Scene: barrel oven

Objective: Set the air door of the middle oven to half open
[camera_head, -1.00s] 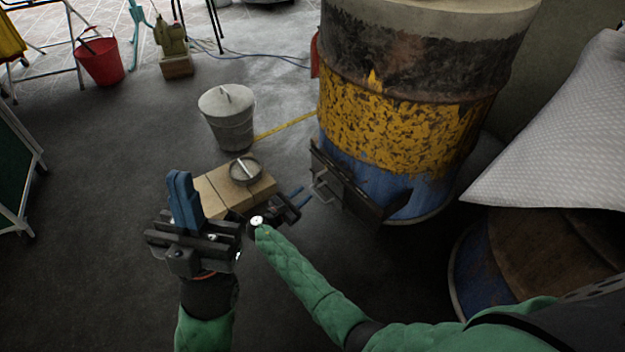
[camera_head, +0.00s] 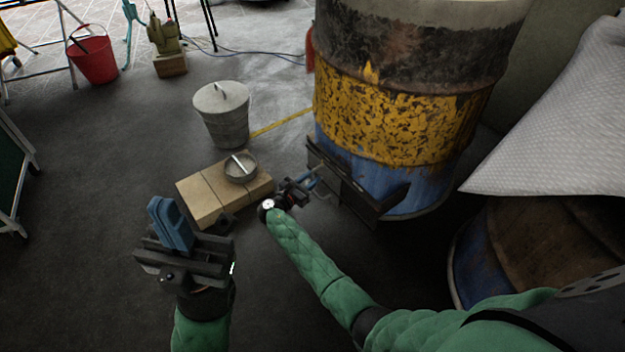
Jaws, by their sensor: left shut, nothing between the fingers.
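A barrel oven (camera_head: 395,115) with worn yellow, black and blue paint stands at the upper middle. At its foot is a dark metal air door assembly (camera_head: 355,195) with a light wire handle (camera_head: 319,188) at its left end. The door's opening is hard to judge from here. My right gripper (camera_head: 310,181) has its blue fingertips at the handle; whether they touch or enclose it is too small to tell. My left gripper (camera_head: 168,222) is shut and empty, fingers up, at the lower left, away from the oven.
Pale blocks (camera_head: 207,198) with a small round pan (camera_head: 240,168) lie left of my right gripper. A lidded metal bucket (camera_head: 224,125) stands behind them. Another barrel (camera_head: 535,245) and a white quilted sheet (camera_head: 560,135) are at right.

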